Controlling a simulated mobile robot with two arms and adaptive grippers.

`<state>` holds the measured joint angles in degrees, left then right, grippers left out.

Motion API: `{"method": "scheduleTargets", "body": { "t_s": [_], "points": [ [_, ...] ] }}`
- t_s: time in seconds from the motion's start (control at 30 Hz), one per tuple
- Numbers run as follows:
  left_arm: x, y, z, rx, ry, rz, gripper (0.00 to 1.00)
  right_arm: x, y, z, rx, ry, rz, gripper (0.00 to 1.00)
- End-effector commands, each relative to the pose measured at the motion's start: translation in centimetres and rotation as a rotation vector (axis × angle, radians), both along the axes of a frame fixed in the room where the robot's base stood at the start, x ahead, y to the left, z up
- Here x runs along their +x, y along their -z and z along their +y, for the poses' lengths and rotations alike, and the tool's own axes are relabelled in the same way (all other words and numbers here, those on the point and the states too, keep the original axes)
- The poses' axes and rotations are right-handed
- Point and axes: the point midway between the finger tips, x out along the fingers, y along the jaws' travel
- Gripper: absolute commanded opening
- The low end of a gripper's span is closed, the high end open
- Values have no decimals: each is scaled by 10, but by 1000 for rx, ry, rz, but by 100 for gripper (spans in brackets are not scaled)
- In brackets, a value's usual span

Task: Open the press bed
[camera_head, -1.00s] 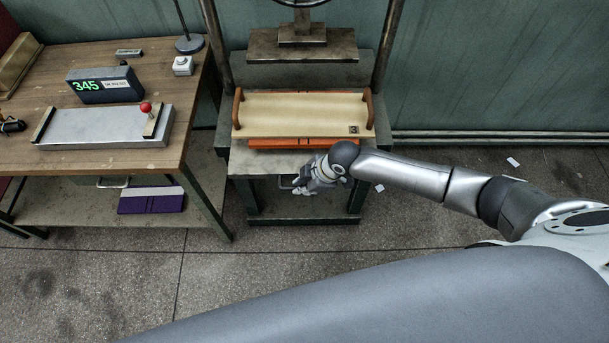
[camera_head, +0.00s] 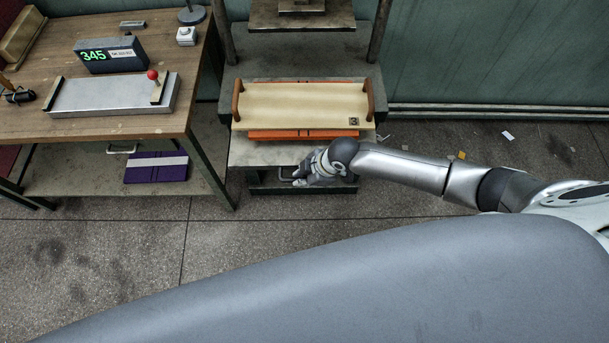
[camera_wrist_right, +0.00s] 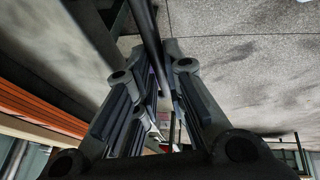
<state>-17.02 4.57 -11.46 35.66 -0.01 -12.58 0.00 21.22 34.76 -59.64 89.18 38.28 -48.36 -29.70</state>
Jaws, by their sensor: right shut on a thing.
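The press bed (camera_head: 250,152) is a grey metal slab on the press frame, drawn out in front of the upper platen (camera_head: 300,17). A cream wooden board (camera_head: 300,103) with two brown end handles and a "3" mark lies on it, over orange sheets (camera_head: 295,135). My right gripper (camera_head: 304,174) is at the bed's front edge, shut on the bed's front handle. In the right wrist view the handle shows as a dark bar (camera_wrist_right: 150,38) between the fingers. Much of the handle is hidden in the head view. My left gripper is not in view.
A wooden table (camera_head: 110,128) at the left carries a display reading 345 (camera_head: 110,55) and a silver plate with a red knob (camera_head: 115,95). A purple item (camera_head: 157,172) lies on its lower shelf. The floor in front is clear.

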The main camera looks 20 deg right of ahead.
Motion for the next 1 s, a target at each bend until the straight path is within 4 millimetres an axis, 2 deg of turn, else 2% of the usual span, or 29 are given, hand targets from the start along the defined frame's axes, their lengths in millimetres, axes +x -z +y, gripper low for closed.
{"method": "scheduleTargets", "body": {
  "t_s": [0.03, 0.07, 0.23, 0.67, 0.77, 1.0],
  "points": [
    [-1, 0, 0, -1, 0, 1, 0, 0, 0, 1, 1, 0, 0, 0],
    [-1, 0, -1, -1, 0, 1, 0, 0, 0, 1, 1, 0, 0, 13],
    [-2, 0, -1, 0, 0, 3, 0, 0, 0, 1, 1, 0, 0, 34],
    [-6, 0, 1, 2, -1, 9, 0, -1, -6, -3, 0, 0, 0, 34],
    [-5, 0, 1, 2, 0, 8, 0, -5, -17, -6, 2, 0, -1, 34],
    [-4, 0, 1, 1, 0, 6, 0, -17, -57, -20, 0, -2, -3, 34]
  ]
}}
